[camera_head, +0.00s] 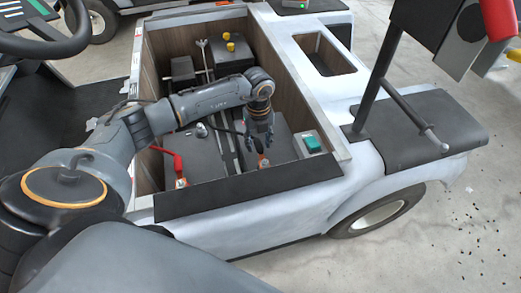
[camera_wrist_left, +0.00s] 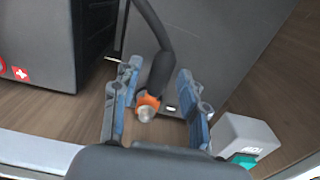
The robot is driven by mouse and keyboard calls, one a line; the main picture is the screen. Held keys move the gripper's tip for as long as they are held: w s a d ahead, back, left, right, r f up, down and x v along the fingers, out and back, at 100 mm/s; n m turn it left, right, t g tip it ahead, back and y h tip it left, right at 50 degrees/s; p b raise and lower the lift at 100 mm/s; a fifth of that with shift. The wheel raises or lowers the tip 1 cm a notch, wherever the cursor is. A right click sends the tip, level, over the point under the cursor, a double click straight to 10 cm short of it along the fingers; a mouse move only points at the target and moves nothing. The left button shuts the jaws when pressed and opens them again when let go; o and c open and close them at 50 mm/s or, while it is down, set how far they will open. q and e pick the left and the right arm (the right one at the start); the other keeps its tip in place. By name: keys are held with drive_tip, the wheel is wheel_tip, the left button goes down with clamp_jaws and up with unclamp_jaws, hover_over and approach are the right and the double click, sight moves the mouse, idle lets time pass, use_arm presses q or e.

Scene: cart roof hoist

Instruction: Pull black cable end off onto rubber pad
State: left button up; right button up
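My left gripper (camera_head: 262,138) points down into the cart's open compartment, over the right-hand grey battery (camera_head: 278,150). In the left wrist view its two blue-grey fingers (camera_wrist_left: 158,75) stand apart. The black cable end (camera_wrist_left: 148,105), with an orange collar and a metal tip, lies between them, with gaps visible on both sides. The orange collar also shows just below the gripper in the head view (camera_head: 263,163). Whether the end sits on a battery post cannot be told. A flat black pad, seemingly the rubber pad (camera_head: 250,189), lies along the compartment's near edge. My right gripper is not in view.
A red cable (camera_head: 172,158) runs to the left battery (camera_head: 200,155). A small box with a teal top (camera_head: 311,143) stands at the right wall. Wooden compartment walls (camera_head: 285,75) surround the batteries. A black post (camera_head: 375,80) rises at right.

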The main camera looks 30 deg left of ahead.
use_arm(q)
clamp_jaws()
drive_tip(key=shift+w+a+b, duration=1.05)
drive_tip(key=shift+w+a, duration=0.5)
drive_tip(key=shift+a, duration=0.25)
